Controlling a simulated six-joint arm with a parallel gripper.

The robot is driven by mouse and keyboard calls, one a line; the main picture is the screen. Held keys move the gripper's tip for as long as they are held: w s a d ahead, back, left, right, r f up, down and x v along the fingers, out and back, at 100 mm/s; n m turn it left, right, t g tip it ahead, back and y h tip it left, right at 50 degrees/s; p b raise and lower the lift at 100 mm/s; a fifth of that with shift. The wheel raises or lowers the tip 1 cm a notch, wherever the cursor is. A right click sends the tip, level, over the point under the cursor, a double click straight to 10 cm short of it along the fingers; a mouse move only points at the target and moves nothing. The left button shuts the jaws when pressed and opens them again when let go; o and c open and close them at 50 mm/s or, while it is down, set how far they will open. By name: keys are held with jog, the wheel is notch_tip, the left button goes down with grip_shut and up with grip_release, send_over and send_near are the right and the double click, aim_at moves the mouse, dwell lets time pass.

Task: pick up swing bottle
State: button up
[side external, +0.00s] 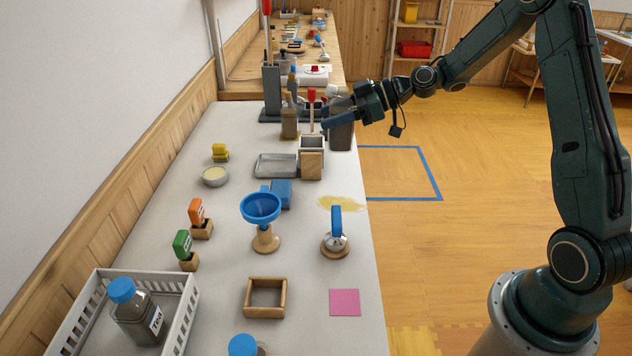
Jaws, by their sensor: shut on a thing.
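My gripper (340,120) reaches in from the right over the far right edge of the white bench. It is shut on a grey-brown bottle (342,138), which I take to be the swing bottle. The bottle looks upright, with a pale top behind my gripper. My finger crosses in front of its upper body. I cannot tell whether its base touches the bench or is raised. Another brown bottle (289,120) stands to the left, apart from my gripper.
A wooden box (312,165) and a metal tray (276,166) stand close in front. A red-handled tool (311,97) rises just left of my gripper. A blue funnel (261,208), a bell-like item (336,240) and a white basket (188,310) are nearer. Open floor lies right of the bench.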

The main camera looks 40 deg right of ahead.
aim_at(332, 86)
jog(key=shift+r, duration=1.15)
jog(key=shift+r, duration=0.45)
jog(key=r, duration=0.4)
jog(key=shift+a+r, duration=0.15)
jog(key=shift+a, duration=0.2)
jog(key=a, duration=1.4)
jog(key=s+a, duration=0.5)
jog(key=a, duration=0.3)
jog(key=s+a, duration=0.5)
jog(key=a, duration=0.4)
notch_tip(332, 86, down, 15)
jog(key=shift+d, duration=0.3)
jog(key=shift+f, duration=0.2)
jog(key=shift+f, duration=4.3)
